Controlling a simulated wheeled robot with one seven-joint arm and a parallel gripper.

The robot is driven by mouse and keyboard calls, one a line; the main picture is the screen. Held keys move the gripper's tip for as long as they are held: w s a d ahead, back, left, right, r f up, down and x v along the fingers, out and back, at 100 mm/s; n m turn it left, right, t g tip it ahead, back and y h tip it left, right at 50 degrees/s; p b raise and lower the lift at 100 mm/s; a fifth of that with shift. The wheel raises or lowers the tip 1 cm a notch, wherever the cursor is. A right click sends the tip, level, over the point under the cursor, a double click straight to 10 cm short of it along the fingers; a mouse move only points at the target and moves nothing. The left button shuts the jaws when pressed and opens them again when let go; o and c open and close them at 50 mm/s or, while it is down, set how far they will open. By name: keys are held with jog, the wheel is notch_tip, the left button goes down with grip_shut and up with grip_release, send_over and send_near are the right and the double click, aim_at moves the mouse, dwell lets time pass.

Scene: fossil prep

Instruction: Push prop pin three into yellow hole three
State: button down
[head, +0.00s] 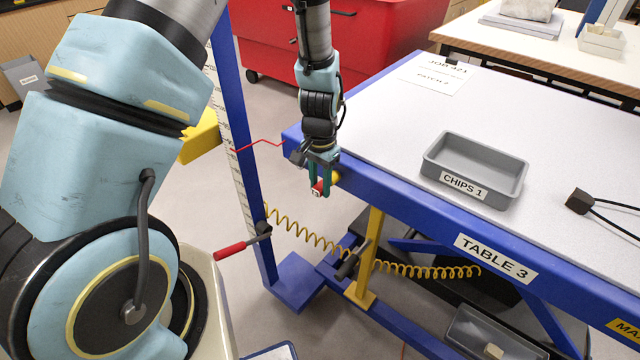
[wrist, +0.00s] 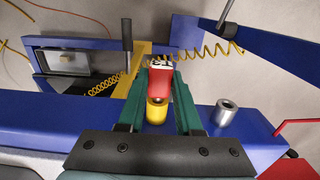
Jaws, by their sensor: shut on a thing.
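My gripper (head: 322,188) hangs at the near left corner of the blue table frame, fingers down. Its green fingers (wrist: 157,95) are shut on a red pin (wrist: 160,82) with a white label at its end. The red pin also shows low between the fingers in the head view (head: 318,187). A yellow rounded piece (wrist: 156,110) with a metal centre sits against the red part, over the blue beam (wrist: 60,117). I cannot tell whether it belongs to the pin or to the beam. No open hole is clearly visible; the label's number is hard to read.
A silver cylinder (wrist: 227,113) stands on the beam right of the fingers. A yellow post (head: 370,250) and coiled yellow cord (head: 310,234) are below the table edge. A blue upright with a scale (head: 240,140) stands left. A grey chips tray (head: 475,168) sits on the tabletop.

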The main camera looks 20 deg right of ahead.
jog(key=shift+w+d, duration=0.15)
jog(key=shift+d, duration=0.1)
dwell(0.6)
dwell(0.3)
jog(key=c, duration=0.5)
grip_release()
jog(key=shift+a, duration=0.1)
jog(key=s+a, duration=0.3)
jog(key=a, duration=0.3)
jog(key=shift+s, duration=0.3)
